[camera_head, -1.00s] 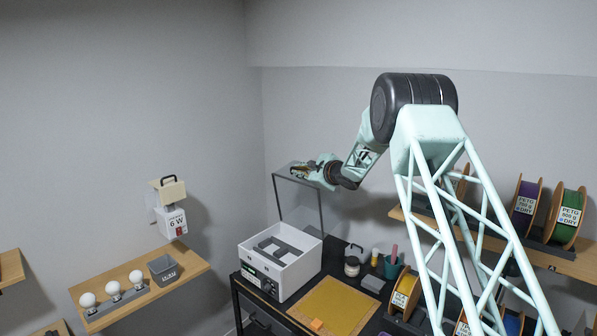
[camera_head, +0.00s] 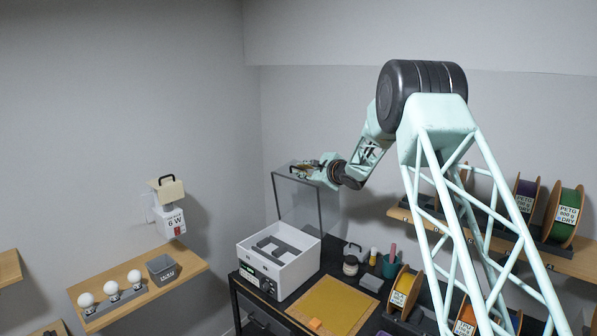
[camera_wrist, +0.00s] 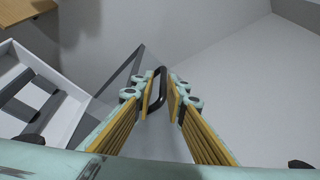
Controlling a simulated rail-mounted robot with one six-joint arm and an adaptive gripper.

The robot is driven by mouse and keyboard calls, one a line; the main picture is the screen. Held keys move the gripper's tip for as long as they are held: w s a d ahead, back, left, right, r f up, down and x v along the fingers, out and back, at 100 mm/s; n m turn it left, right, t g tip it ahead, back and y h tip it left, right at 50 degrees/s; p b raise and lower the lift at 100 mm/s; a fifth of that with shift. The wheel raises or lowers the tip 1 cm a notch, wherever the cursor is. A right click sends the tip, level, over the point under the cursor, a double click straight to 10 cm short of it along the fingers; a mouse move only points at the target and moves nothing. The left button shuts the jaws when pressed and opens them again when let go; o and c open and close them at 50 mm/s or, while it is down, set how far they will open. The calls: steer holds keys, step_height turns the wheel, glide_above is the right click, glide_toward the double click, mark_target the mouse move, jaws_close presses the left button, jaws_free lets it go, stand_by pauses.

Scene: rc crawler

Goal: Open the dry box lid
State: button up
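The dry box (camera_head: 279,271) is a white open-topped bin with dark bars inside, on the black bench. Its clear, dark-edged lid (camera_head: 301,205) stands raised, roughly upright, at the back of the box. The box also shows at the left of the wrist view (camera_wrist: 62,112). My gripper (camera_head: 297,171) is at the lid's top edge. In the wrist view, the lid's black loop handle (camera_wrist: 160,84) lies between my two yellow-padded fingers (camera_wrist: 161,97). The fingers are apart, with a narrow gap showing on the handle's right side; contact on the left is unclear.
A yellow mat (camera_head: 333,306), a jar (camera_head: 351,265) and a teal cup (camera_head: 391,266) share the bench. Filament spools (camera_head: 564,213) stand on the right shelf. A wall shelf (camera_head: 140,291) with bulbs is at left. The air around the lid is clear.

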steer(key=shift+v, duration=4.65)
steer(key=shift+s+d+r+h, duration=0.15)
steer(key=shift+d+r+h, duration=0.05)
steer(key=shift+d+h, duration=0.1)
steer(key=s+d+r+n+h+b, duration=0.3)
steer(key=s+d+r+b, duration=0.1)
steer(key=s+d, duration=0.4)
steer(key=s+d+r+n+h+b, duration=0.2)
steer(key=s+d+r+h+b, duration=0.15)
steer(key=s+d, duration=0.5)
steer(key=s+d+f+n+g+h+b, duration=0.2)
steer(key=s+n+b, duration=0.15)
steer(key=s, duration=1.15)
steer(key=s+f+n+g+b, duration=0.2)
steer(key=s+f, duration=0.4)
steer(key=s, duration=1.1)
steer(key=s+f+n+g+b, duration=0.2)
steer(key=s+f+n+b, duration=0.3)
steer(key=s, duration=1.3)
steer(key=s+f+n+g+b, duration=0.2)
steer(key=s+f, duration=0.6)
steer(key=s, duration=1)
steer(key=shift+a+f+n+b, duration=0.3)
steer(key=shift+f+n+b, duration=0.1)
steer(key=shift+n+b, duration=0.65)
